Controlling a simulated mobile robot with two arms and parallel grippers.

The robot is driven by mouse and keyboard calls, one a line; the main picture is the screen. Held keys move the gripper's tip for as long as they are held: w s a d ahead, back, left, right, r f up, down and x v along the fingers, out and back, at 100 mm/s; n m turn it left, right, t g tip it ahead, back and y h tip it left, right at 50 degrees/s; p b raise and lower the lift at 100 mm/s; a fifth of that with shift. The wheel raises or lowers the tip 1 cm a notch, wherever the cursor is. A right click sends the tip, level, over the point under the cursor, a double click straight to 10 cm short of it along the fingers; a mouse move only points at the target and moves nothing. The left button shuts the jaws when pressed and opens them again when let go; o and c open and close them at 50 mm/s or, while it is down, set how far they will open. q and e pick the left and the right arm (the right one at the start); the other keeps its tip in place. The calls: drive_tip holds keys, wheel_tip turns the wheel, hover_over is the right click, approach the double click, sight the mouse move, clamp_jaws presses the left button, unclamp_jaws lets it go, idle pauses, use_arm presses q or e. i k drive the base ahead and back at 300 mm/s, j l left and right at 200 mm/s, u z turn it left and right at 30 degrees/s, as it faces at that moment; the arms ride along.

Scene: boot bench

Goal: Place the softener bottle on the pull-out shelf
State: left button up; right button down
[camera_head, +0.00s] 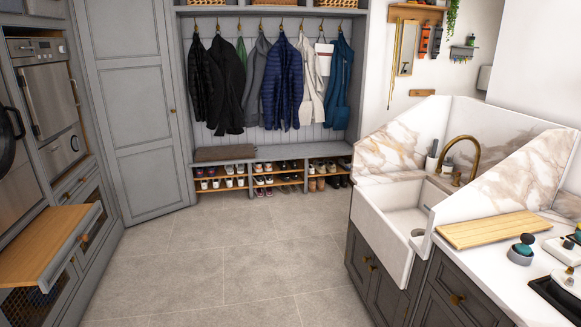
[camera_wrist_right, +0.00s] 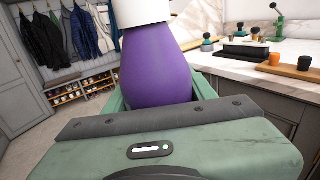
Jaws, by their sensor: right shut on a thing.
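The softener bottle (camera_wrist_right: 155,65) is purple with a white part at its top, and it fills the middle of the right wrist view. My right gripper (camera_wrist_right: 160,97) is shut on it, with green finger parts showing on both sides. The bottle's lower end is hidden behind the gripper body. The pull-out shelf (camera_head: 45,243) is a wooden board in a grey frame, standing out from the cabinets at the left of the head view. Its visible top is bare. Neither gripper shows in the head view, and the bottle does not show there.
A white sink (camera_head: 393,224) and a counter with a wooden board (camera_head: 493,229) stand at the right. A bench with shoes (camera_head: 270,154) and hanging coats is at the back. The tiled floor (camera_head: 215,265) between is clear. Ovens (camera_head: 52,92) rise behind the shelf.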

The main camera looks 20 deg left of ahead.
sight(40, 234)
drive_tip(key=i+j+u, duration=0.2)
drive_tip(key=j+u, duration=0.25)
drive_tip(key=i+j+u, duration=0.2)
drive_tip(key=u, duration=0.2)
drive_tip(key=i+j+u, duration=0.2)
drive_tip(key=u, duration=0.25)
drive_tip(key=i+u, duration=0.85)
drive_tip(key=i, duration=0.2)
drive_tip(key=i+l+u, duration=0.3)
drive_tip(key=i+u, duration=0.15)
drive_tip(key=i+l+u, duration=0.4)
drive_tip(key=i, duration=0.25)
drive_tip(key=i+l+u, duration=0.4)
drive_tip(key=l, duration=0.2)
